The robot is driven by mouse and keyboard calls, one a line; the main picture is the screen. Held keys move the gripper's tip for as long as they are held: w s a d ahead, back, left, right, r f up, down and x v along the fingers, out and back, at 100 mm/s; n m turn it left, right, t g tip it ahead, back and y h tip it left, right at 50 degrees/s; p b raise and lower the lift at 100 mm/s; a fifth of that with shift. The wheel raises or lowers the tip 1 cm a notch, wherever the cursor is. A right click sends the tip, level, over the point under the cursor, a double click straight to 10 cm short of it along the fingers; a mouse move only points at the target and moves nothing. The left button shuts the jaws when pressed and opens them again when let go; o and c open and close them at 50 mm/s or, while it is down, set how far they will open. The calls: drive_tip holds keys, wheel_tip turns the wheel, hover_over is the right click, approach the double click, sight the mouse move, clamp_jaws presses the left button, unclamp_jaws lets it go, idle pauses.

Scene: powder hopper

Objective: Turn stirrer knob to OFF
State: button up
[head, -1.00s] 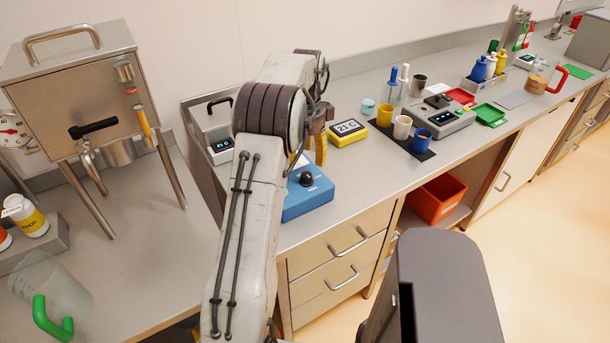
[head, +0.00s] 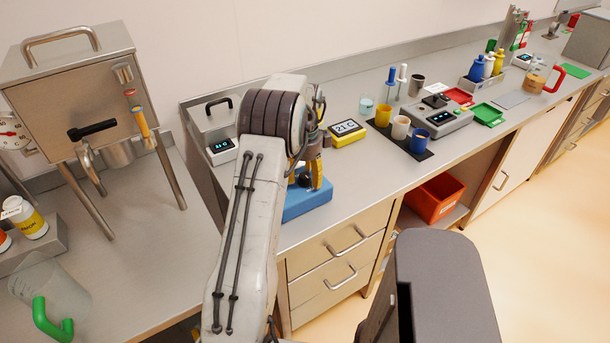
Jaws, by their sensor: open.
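The blue stirrer box (head: 308,204) stands on the steel bench near its front edge, above the drawers. My gripper (head: 306,182), with yellow fingers, is over the top of the box, where the black knob was visible earlier. The fingers are apart, so it is open. My arm covers the left part of the box.
A yellow timer-like display reading 21 C (head: 347,133) stands just behind and right of the box. A dark mat (head: 427,155) with several cups lies further right. A steel hopper (head: 75,90) stands at left. Drawers (head: 335,250) lie below the bench edge.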

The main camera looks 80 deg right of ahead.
drive_tip(key=shift+f, duration=0.1)
clamp_jaws()
idle(0.6)
